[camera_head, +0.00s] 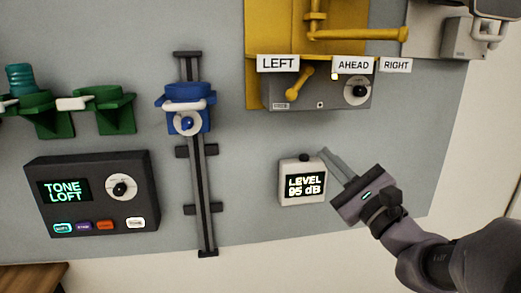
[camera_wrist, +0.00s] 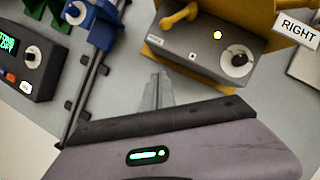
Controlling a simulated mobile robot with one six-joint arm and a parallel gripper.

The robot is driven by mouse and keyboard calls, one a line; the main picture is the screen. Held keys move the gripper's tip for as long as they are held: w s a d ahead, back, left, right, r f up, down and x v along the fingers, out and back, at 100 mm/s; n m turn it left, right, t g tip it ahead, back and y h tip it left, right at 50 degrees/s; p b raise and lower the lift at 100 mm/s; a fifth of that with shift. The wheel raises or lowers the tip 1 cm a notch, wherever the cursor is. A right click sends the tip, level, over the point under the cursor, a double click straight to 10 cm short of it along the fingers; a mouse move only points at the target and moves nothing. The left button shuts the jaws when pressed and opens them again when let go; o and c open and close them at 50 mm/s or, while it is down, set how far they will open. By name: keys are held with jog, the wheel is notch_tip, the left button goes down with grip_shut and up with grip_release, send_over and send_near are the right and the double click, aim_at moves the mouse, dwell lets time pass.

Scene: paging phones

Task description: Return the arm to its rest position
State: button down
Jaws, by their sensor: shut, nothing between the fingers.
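My gripper (camera_head: 332,163) is at the right of the head view, beside the upper right of a small white level meter (camera_head: 302,191) reading "LEVEL 95 dB". Its fingers are together and hold nothing. I cannot tell whether the fingertips touch the meter. In the wrist view my gripper (camera_wrist: 157,90) points up toward the grey board, and the meter is hidden there. My arm reaches in from the lower right of the head view.
A grey control box (camera_head: 318,93) with a yellow lever and knob is above my gripper. A blue slider (camera_head: 188,108) on a dark rail and a "TONE LOFT" box (camera_head: 92,190) are left. Green holders (camera_head: 103,110) are at upper left.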

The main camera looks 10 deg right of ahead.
jog(key=s+a+f+n+g+y+b, duration=0.1)
jog(key=s+a+f+n+g+y, duration=0.15)
jog(key=a, duration=0.35)
jog(key=s+a+f+n+g+y+b, duration=0.1)
jog(key=a+f+n+g+y, duration=0.15)
jog(key=a, duration=0.35)
jog(key=s+a+f+n+g+h+b, duration=0.1)
jog(key=s+a+f+n+g+b, duration=0.1)
jog(key=s+a+f+n+g, duration=0.75)
jog(key=s+d+f+n+h+b, duration=0.2)
jog(key=s+d+f+n+h, duration=0.3)
jog(key=s+d+f+h, duration=0.3)
jog(key=s+f, duration=0.3)
jog(key=f, duration=0.1)
jog(key=shift+d+h, duration=0.15)
jog(key=shift+h, duration=0.25)
